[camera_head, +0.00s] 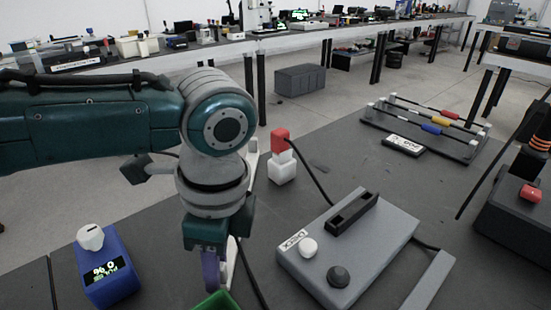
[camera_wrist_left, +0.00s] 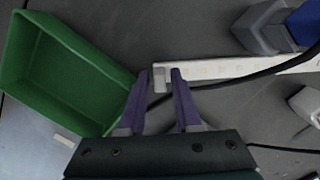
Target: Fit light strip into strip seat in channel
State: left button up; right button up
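My left gripper (camera_wrist_left: 159,72) points down over the table, its two purple fingers apart; one purple finger also shows in the head view (camera_head: 212,270). A long white strip with small dots along it (camera_wrist_left: 230,68) lies on the table just beyond the fingertips, its near end in line with the gap between them. I take it for the light strip; the channel and its seat cannot be told apart from it here. In the head view a white strip (camera_head: 251,160) runs behind my left gripper, partly hidden. My right gripper is not in view.
A green open bin (camera_wrist_left: 65,70) stands beside the gripper. A black cable crosses near the strip. A blue meter (camera_head: 105,270), a white block with red plug (camera_head: 281,165), a grey switch box (camera_head: 350,250) and a rack with coloured bars (camera_head: 425,125) stand on the table.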

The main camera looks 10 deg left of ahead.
pick_arm(q)
jog(key=shift+f, duration=0.15)
grip_shut()
dwell(0.4)
